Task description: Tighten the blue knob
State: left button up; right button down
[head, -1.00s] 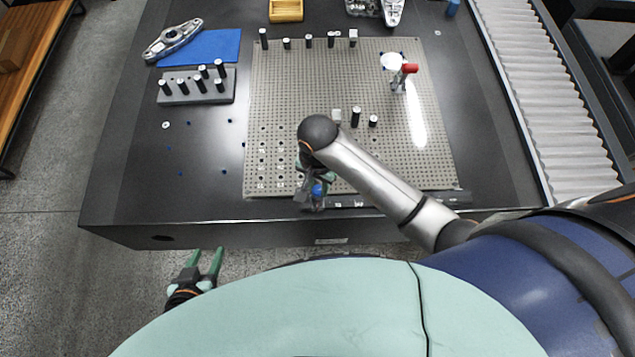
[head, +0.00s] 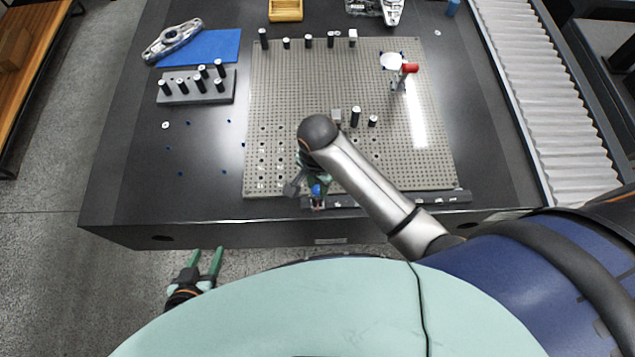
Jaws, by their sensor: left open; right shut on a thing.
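The blue knob (head: 316,190) is a small blue piece at the front edge of the perforated plate, on the dark rail (head: 400,199). My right gripper (head: 314,187) is at the knob, its fingers shut on it; my own wrist and arm hide part of the grip. My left gripper (head: 206,257) is open and empty, with two green fingers, in front of the table and beyond its edge.
The perforated plate (head: 290,110) carries several black posts and a red-handled clamp (head: 409,69). A grey block with black pins (head: 195,98) and a blue mat (head: 212,46) with a metal part (head: 174,42) lie at left. A roller conveyor (head: 560,95) runs along the right.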

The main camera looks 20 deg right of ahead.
aim_at(317, 188)
jog(key=c, duration=0.6)
grip_release()
jog(key=shift+r, duration=0.15)
notch_tip(317, 188, up, 7)
jog(key=shift+r, duration=0.15)
jog(key=shift+w, duration=0.15)
